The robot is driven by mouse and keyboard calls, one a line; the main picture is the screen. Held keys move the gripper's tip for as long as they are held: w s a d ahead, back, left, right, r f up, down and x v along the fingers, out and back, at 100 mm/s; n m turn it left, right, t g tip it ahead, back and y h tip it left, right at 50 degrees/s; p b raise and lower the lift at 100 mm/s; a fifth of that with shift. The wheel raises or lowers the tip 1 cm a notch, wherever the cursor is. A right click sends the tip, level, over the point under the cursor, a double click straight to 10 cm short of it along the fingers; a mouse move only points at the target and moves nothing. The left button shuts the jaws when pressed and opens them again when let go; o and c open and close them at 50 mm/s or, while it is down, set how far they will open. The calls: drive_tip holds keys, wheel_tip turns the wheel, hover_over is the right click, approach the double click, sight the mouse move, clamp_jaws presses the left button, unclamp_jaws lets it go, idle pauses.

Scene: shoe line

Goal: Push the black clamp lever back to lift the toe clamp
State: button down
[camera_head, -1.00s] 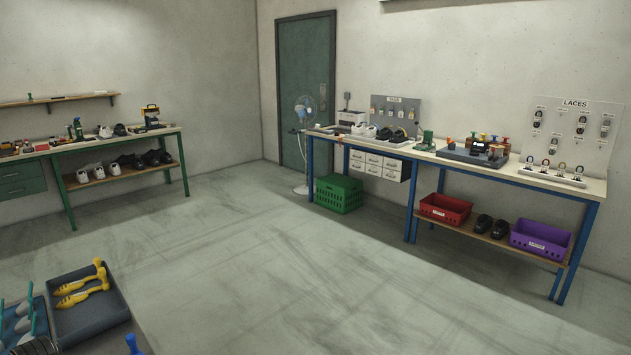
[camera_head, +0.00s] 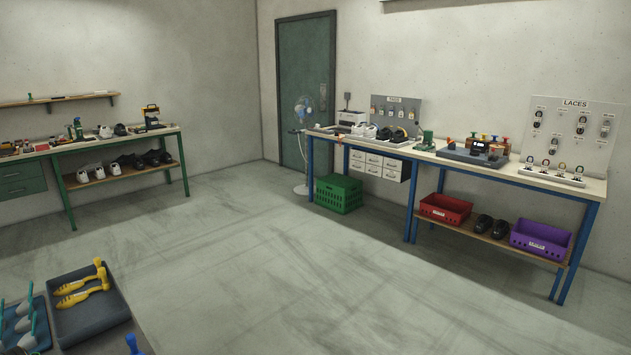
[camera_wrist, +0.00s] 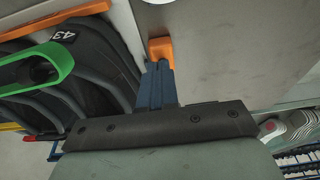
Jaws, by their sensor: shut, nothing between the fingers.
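My gripper (camera_wrist: 160,70) shows in the wrist view, its blue fingers closed together with nothing between them. An orange piece (camera_wrist: 161,48) lies at the fingertips; I cannot tell whether the fingers touch it or whether it is part of them. I cannot make out the black clamp lever or the toe clamp in either view. My gripper is not in the head view.
In the wrist view, dark curved pieces (camera_wrist: 95,52), one marked 43, and a green loop (camera_wrist: 62,62) lie left of the fingers. A grey plate (camera_wrist: 235,50) lies right.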

drive_tip(key=shift+s+a, duration=1.35)
drive_tip(key=shift+w+d, duration=0.2)
drive_tip(key=shift+w+d, duration=0.35)
drive_tip(key=shift+r, duration=4.5)
